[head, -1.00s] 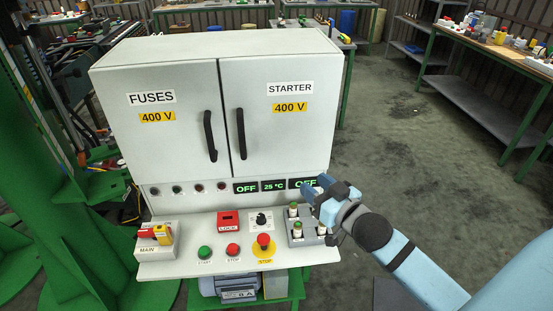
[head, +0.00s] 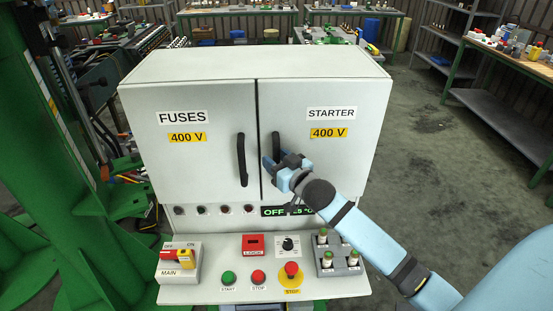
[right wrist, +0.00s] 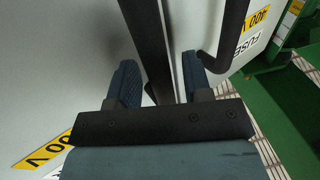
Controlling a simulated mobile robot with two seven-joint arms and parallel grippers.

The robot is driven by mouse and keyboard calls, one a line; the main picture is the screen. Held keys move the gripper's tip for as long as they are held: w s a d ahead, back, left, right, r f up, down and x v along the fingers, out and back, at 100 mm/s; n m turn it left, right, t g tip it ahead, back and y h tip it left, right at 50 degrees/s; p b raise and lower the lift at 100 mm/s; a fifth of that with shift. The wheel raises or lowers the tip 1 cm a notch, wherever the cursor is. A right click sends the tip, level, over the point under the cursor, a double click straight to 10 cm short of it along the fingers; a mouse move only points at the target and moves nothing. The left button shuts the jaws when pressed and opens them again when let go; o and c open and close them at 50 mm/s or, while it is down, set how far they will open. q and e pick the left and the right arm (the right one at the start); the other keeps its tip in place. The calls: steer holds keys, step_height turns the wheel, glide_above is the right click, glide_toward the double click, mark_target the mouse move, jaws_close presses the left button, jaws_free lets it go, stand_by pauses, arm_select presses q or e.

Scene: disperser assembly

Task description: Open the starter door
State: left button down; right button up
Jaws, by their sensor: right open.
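The starter door (head: 345,175) is the right door of a white cabinet, labelled STARTER and 400 V, and it is closed. Its black vertical handle (head: 276,148) stands near the seam between the doors, with its lower part hidden behind my gripper. My right gripper (head: 272,164) is at this handle. In the right wrist view its two blue fingers are spread apart, with the black handle (right wrist: 150,45) running between them. I cannot tell whether a finger touches it. My left gripper is not in view.
The fuses door (head: 200,165) with its own handle (head: 242,160) is closed on the left. Below is a panel shelf with a main switch (head: 178,262), red lock box (head: 253,243), stop button (head: 291,270) and several fuse-like posts (head: 325,258). Floor at the right is open.

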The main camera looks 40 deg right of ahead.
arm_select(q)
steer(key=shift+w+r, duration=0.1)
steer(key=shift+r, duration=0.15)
arm_select(e)
steer(key=shift+c, duration=0.3)
jaws_close()
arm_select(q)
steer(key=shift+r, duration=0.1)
